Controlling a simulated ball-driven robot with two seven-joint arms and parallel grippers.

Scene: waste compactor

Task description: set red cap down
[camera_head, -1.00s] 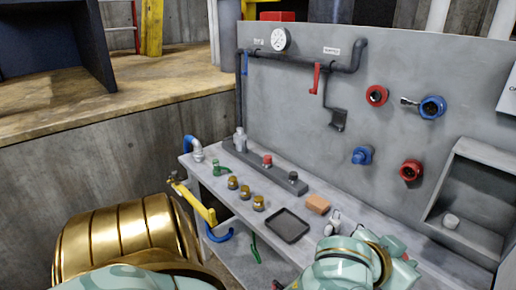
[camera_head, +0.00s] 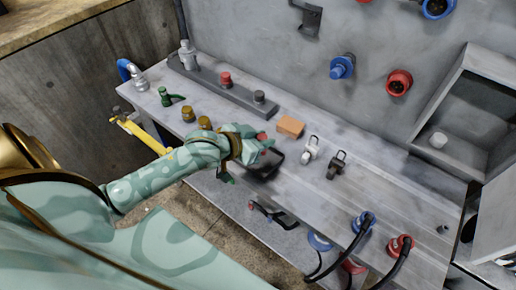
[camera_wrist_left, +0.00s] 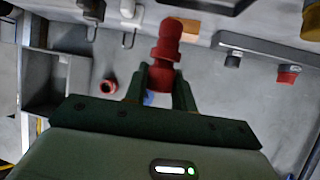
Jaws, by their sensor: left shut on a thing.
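My left gripper (camera_head: 258,148) reaches in from the left, low over the bench beside the dark square tray (camera_head: 264,173). It is shut on the red cap (camera_wrist_left: 166,42), which stands out between its fingers in the left wrist view. In the head view only a bit of the red cap (camera_head: 262,137) shows; the hand hides the rest. The hand also covers part of the tray. I cannot tell whether the cap touches anything below. My right gripper is not in view.
A rail at the back carries a red knob (camera_head: 225,78) and a dark knob (camera_head: 259,96). An orange block (camera_head: 290,127) lies close by the hand. Brass pieces (camera_head: 188,113) stand to its left.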

